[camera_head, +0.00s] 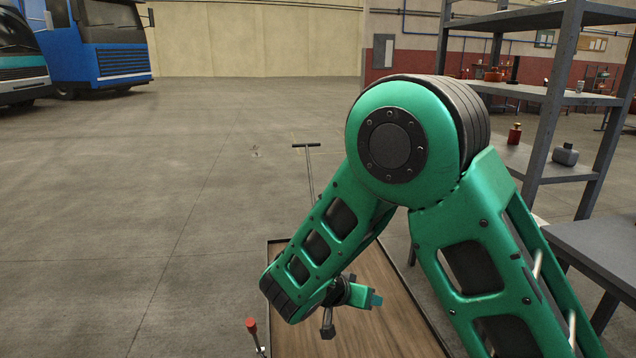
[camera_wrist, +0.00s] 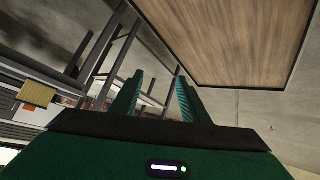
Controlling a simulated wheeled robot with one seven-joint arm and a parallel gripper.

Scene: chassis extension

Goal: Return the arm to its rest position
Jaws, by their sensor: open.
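My green arm is bent at a large elbow joint in the middle of the head view, with its forearm sloping down to the left. My gripper (camera_head: 374,299) is small in that view, over a wooden platform with a dark rim (camera_head: 385,334). In the wrist view my gripper (camera_wrist: 160,88) has its two green ribbed fingers apart, with nothing between them. The wooden platform (camera_wrist: 235,40) fills the upper right of the wrist view. The exact gap between gripper and platform cannot be told.
A grey metal shelf (camera_head: 552,97) with bottles and a grey table (camera_head: 606,250) stand to the right. A T-shaped handle (camera_head: 307,146) rises beyond the platform, and a red-knobbed lever (camera_head: 252,326) stands at its left. A blue truck (camera_head: 98,45) is far left. Open floor lies left.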

